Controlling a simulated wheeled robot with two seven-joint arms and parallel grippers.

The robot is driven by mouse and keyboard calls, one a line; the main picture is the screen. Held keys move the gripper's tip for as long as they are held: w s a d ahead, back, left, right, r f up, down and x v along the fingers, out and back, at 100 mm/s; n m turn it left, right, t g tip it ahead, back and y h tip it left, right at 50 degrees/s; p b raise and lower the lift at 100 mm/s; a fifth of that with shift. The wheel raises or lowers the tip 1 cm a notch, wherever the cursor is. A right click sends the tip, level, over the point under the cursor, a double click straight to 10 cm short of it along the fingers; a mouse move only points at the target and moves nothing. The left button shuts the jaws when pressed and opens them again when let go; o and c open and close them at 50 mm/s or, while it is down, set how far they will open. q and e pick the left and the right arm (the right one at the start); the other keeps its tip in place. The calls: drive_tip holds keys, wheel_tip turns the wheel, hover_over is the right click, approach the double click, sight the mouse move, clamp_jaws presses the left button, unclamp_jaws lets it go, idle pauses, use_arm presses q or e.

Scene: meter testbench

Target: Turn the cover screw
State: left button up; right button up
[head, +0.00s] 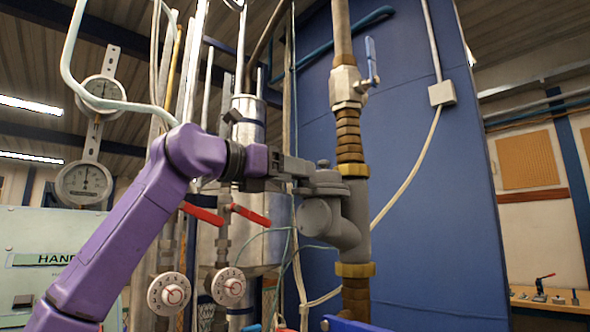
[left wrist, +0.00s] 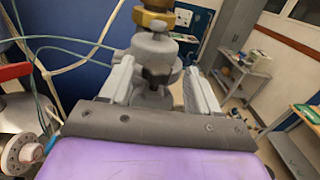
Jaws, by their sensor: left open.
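The grey meter body (head: 330,222) sits on the vertical brass pipe in the middle of the head view, with a round cover (head: 327,176) on its upper part. My left gripper (head: 306,178) reaches in from the left at the height of this cover, right beside it. In the left wrist view the open jaws (left wrist: 160,88) stand on either side of a dark screw-like piece (left wrist: 157,76) and the grey body (left wrist: 152,50) behind it. I cannot tell whether a finger touches it. My right gripper is not in view.
Above the meter is a valve with a blue lever (head: 371,62). Red-handled valves (head: 250,215) and white dials (head: 228,287) stand below my left forearm. A blue panel (head: 440,200) is behind the pipe. Open space shows at the right.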

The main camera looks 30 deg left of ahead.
use_arm(q)
drive_tip(key=shift+a, duration=0.1)
drive_tip(key=c, duration=1)
drive_tip(key=shift+a+m+g+h+p, duration=0.15)
drive_tip(key=shift+m+g+h+p, duration=0.55)
drive_tip(key=shift+h+p, duration=0.45)
drive_tip(key=shift+c, duration=0.2)
drive_tip(key=o, duration=1)
drive_tip(key=shift+o, duration=0.2)
drive_tip(key=b+v, duration=0.2)
drive_tip(key=v, duration=0.8)
drive_tip(key=shift+s, duration=0.2)
